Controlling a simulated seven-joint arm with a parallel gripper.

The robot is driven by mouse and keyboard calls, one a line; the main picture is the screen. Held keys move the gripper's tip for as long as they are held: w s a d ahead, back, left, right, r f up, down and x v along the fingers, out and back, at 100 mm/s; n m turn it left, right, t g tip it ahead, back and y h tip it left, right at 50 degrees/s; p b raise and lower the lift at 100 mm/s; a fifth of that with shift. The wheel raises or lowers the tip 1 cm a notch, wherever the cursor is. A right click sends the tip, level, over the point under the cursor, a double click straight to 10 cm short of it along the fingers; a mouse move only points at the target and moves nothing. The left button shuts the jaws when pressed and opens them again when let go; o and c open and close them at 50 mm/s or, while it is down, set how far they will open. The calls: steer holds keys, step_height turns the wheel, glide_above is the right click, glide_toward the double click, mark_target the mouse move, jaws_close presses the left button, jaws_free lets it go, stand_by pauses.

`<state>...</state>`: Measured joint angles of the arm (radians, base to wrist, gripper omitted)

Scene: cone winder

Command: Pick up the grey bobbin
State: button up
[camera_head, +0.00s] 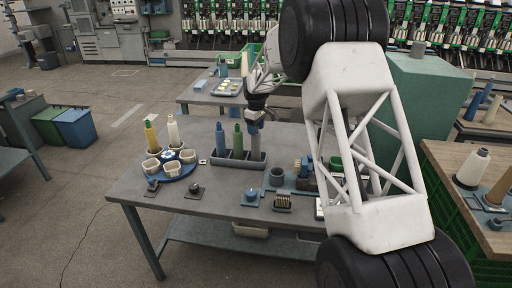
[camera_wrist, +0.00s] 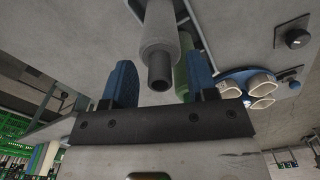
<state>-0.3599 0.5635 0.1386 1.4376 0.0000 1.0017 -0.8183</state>
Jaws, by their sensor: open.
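The grey bobbin (camera_head: 256,146) stands upright at the right end of a dark rack (camera_head: 232,160) on the table, beside a green bobbin (camera_head: 238,138) and a blue bobbin (camera_head: 220,137). My gripper (camera_head: 257,118) is pointed down at the top of the grey bobbin. In the wrist view my gripper (camera_wrist: 160,72) has its two blue fingers apart. The grey bobbin (camera_wrist: 160,40) shows between and beyond them, its narrow end toward me. I cannot tell whether either finger touches it. The green bobbin (camera_wrist: 183,74) is partly hidden behind the right finger.
A round blue tray (camera_head: 180,172) with several pale cups and two tall bobbins stands left of the rack. A grey cup (camera_head: 276,176) and small fixtures stand to the right. A green box (camera_head: 415,105) rises behind my arm.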

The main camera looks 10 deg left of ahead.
steer(key=shift+c, duration=0.2)
steer(key=c, duration=0.9)
steer(key=shift+r, duration=0.15)
steer(key=shift+r, duration=5)
steer(key=shift+r, duration=2.95)
steer(key=shift+d, duration=0.1)
